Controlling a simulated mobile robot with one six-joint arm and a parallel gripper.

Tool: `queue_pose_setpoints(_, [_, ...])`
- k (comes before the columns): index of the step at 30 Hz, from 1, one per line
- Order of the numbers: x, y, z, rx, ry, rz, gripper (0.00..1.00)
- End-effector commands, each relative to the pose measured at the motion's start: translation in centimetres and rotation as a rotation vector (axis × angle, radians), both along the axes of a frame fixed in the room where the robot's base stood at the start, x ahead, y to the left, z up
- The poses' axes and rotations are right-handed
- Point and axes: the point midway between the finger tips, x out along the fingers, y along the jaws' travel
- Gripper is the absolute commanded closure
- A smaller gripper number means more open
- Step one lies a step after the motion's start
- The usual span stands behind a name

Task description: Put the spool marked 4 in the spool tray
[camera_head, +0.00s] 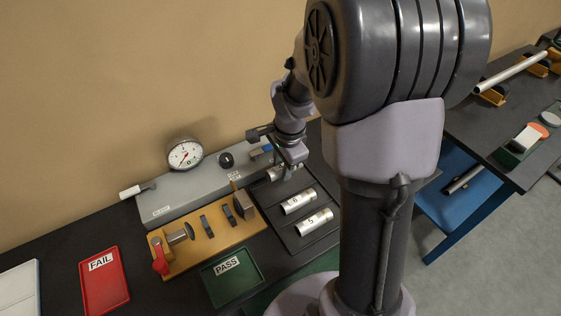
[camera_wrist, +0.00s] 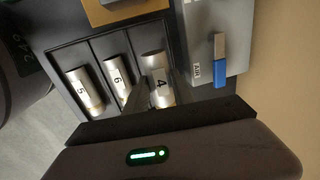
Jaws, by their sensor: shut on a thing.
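The spool marked 4 (camera_wrist: 157,68) is a silver cylinder at the end of the row in the wrist view. My gripper (camera_wrist: 163,88) is shut on it, one finger on each side. In the head view my gripper (camera_head: 289,163) is at the tray's far end, with the silver spool (camera_head: 274,173) partly hidden under it. The dark spool tray (camera_wrist: 83,51) has lanes holding spools marked 5 (camera_wrist: 83,91) and 6 (camera_wrist: 117,79). Spool 4 is at the third lane; I cannot tell whether it rests on the floor or is slightly raised.
A grey gauge bench (camera_head: 185,190) with a dial (camera_head: 185,154) stands behind. An orange fixture plate (camera_head: 205,245) is left of the tray. A red FAIL tray (camera_head: 104,285) and green PASS tray (camera_head: 232,278) lie in front.

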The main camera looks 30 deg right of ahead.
Motion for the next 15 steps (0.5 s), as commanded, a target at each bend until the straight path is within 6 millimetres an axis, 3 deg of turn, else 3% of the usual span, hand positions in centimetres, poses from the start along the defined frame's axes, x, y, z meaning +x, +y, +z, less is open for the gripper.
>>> queue_pose_setpoints(1, [0.0, 0.0, -1.2, 0.000, 0.000, 0.000, 1.00])
queue_pose_setpoints(4, [0.0, 0.0, -2.2, 0.000, 0.000, 0.001, 1.00])
queue_pose_setpoints(15, [0.0, 0.0, -2.3, 0.000, -0.001, 0.001, 1.00])
